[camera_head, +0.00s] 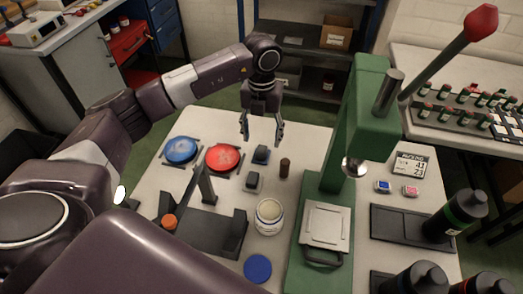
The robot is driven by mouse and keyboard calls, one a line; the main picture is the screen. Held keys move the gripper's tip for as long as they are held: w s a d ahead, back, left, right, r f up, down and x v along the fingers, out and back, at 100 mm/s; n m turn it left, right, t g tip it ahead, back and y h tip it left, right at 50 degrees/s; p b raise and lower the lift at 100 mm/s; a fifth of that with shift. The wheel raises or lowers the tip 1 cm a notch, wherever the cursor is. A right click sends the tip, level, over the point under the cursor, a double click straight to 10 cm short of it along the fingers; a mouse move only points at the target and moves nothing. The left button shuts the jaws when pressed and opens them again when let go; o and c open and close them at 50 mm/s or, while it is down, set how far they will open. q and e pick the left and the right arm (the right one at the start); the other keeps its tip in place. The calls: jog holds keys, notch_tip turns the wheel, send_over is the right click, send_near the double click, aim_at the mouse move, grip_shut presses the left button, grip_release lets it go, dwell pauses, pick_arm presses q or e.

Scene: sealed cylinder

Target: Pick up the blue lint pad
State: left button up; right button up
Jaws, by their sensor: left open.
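My left gripper (261,138) points down with its two fingers spread and nothing between them. Just below and between the fingertips, a small dark block with a bluish top (261,154) stands on the white table. A similar block with a grey top (253,181) stands in front of it. I cannot tell for sure which is the lint pad. My right gripper is not in view.
A red disc (223,158) lies beside the blue one. A brown cylinder (284,167), an open white jar (269,216) and a blue lid (257,268) are nearby. The green press (361,130) stands to the right. Dark bottles (462,212) crowd the right front.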

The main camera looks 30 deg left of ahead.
aim_at(261, 150)
pick_arm(q)
jog(key=shift+s+f, duration=0.15)
jog(key=shift+f, duration=0.3)
notch_tip(261, 150, down, 4)
jog(key=shift+s+d+f+p, duration=0.15)
jog(key=shift+f+p, duration=0.1)
jog(key=shift+p, duration=0.65)
jog(key=shift+f, duration=0.3)
jog(key=shift+c, duration=0.7)
jog(key=c, duration=0.8)
jog(key=shift+c, duration=1.1)
